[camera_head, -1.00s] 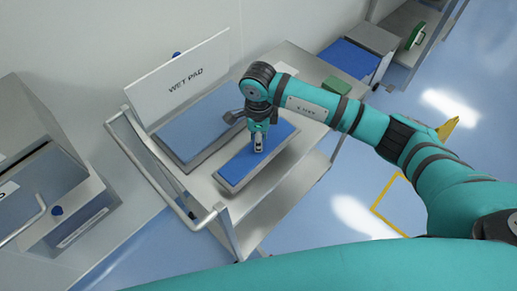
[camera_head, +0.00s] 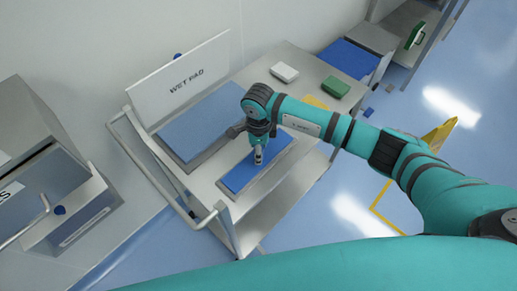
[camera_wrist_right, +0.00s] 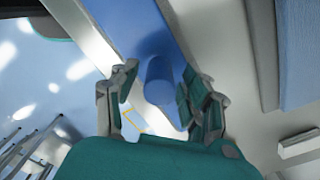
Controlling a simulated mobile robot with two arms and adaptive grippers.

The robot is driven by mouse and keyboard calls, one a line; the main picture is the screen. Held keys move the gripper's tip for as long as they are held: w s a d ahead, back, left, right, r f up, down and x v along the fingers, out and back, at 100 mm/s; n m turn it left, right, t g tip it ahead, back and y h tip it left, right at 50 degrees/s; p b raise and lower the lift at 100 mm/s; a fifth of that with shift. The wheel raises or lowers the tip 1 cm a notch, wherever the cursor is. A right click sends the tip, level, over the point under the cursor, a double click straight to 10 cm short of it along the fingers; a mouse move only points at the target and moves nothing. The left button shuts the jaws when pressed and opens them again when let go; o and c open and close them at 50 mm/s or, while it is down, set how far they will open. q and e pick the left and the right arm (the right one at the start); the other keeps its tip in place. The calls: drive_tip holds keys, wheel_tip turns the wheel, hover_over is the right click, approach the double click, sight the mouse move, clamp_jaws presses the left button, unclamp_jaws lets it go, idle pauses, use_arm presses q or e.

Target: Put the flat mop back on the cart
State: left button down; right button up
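The flat mop (camera_head: 238,178), a long blue plate, lies on the top of the metal cart (camera_head: 207,190) near its front edge, beside the larger blue pad. My right gripper (camera_head: 259,158) is right above the mop's far half, pointing down. In the right wrist view the mop's round blue post (camera_wrist_right: 159,82) stands between the two fingers of my right gripper (camera_wrist_right: 160,92). A gap shows between the post and the left finger, so the fingers look parted around it. My left gripper is not in view.
A white "WET PAD" board (camera_head: 182,80) stands behind the large blue pad (camera_head: 203,122). A white box (camera_head: 284,72), a green block (camera_head: 335,87) and a yellow item (camera_head: 316,102) lie towards the cart's far end. The cart's handle rail (camera_head: 150,168) rises at the left.

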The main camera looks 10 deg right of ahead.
drive_tip(key=shift+r, duration=0.45)
wheel_tip(320, 180, up, 11)
drive_tip(key=b, duration=0.3)
drive_tip(key=shift+f, duration=0.2)
drive_tip(key=shift+r, duration=0.45)
